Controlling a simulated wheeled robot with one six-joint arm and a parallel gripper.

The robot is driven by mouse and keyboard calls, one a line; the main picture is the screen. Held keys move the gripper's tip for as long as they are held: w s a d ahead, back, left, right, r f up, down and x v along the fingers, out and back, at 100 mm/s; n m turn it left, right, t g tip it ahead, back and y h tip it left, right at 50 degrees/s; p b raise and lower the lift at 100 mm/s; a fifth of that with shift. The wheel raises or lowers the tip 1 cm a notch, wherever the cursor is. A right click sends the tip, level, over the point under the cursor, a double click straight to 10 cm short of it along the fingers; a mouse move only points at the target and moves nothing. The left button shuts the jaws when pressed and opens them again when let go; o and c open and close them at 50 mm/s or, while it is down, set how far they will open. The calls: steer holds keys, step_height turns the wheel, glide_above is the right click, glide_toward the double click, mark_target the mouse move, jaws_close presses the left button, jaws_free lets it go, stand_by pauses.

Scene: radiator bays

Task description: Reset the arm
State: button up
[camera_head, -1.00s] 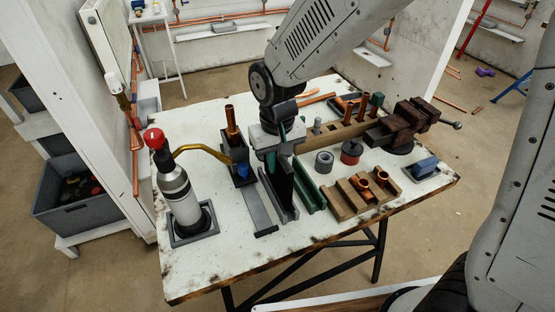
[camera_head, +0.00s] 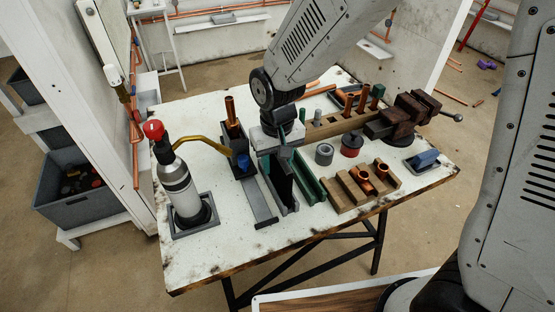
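My arm reaches in from the top over the white workbench (camera_head: 215,255), and its wrist is bent downward. My gripper (camera_head: 280,165) points down near the middle of the bench, just right of the torch stand. Its fingers overlap a dark upright holder (camera_head: 283,190), so I cannot tell whether they are apart or whether they touch anything. No held object shows clearly between them.
A gas torch (camera_head: 178,185) with a red knob stands left in a grey tray. A copper pipe stands in a dark holder (camera_head: 238,145). Wooden blocks (camera_head: 345,195) hold copper fittings. A vise (camera_head: 408,115) sits at the right. The bench's front left is clear.

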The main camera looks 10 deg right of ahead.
steer(key=shift+r, duration=3.5)
